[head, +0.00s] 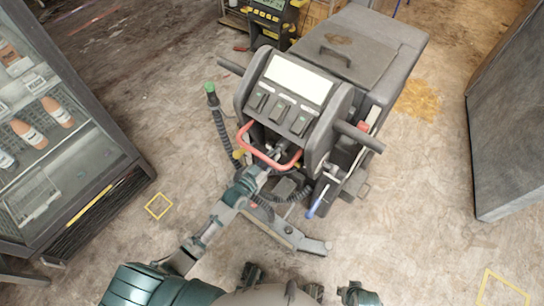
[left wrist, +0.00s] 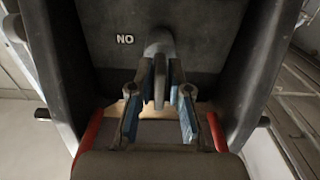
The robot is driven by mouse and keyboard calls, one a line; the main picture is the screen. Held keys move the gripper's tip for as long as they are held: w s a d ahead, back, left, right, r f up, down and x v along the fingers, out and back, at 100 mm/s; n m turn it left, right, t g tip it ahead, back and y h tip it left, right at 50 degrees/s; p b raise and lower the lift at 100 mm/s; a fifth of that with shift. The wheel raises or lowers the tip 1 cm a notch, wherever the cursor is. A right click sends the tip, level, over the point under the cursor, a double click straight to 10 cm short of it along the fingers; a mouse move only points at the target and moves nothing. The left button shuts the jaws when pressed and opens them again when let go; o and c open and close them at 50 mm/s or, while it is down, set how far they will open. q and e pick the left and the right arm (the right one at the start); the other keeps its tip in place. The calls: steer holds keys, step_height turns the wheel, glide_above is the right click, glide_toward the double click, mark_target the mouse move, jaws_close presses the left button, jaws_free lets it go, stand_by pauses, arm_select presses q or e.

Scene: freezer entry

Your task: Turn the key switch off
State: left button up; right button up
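The key switch (left wrist: 159,78) is a grey key on the dark panel of the machine (head: 300,95), with the white letters "NO" to its left in the left wrist view. My left gripper (left wrist: 160,92) has its two blue-padded fingers on either side of the key, with narrow gaps visible, so it looks open around it. In the head view my left gripper (head: 278,152) reaches under the control console, behind the red bar, and its fingertips and the key are mostly hidden. Dark parts of mine show at the bottom edge; my right gripper's fingers cannot be made out.
A red bar (head: 262,157) loops around my left wrist below the console. Dark handles (head: 358,137) stick out on both sides. A glass-front cabinet (head: 65,130) with bottles stands left, a grey block (head: 500,130) right.

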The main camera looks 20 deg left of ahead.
arm_select(q)
steer(key=shift+o, duration=1.1)
steer(key=v, duration=1.2)
